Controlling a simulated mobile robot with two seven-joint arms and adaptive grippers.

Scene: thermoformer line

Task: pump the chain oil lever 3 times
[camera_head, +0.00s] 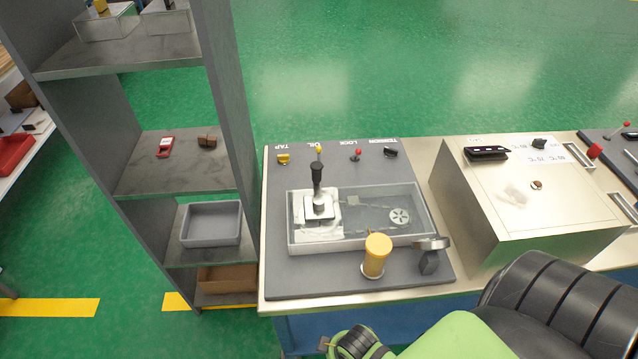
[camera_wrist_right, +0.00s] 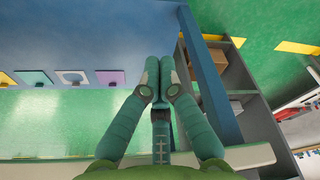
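On the grey panel (camera_head: 350,275), a small lever with a yellow tip (camera_head: 318,150) stands upright beside the upside-down label "OIL". In front of it, a larger black-handled lever (camera_head: 317,180) rises from a metal block inside a clear-walled tray (camera_head: 365,245). I cannot tell for certain which one is the chain oil lever. My right gripper (camera_wrist_right: 158,65) shows in the right wrist view with its fingers together and nothing visible between them. It is away from both levers. My right arm enters the head view at bottom right. My left gripper is not in view.
A yellow knob (camera_head: 283,158), a red-tipped lever (camera_head: 356,154) and a black knob (camera_head: 391,152) line the panel's back. A yellow-capped cylinder (camera_head: 376,255) and a dark clamp-like part (camera_head: 429,260) stand at its front. A metal box (camera_head: 530,215) is right; a grey shelf (camera_head: 230,110) is left.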

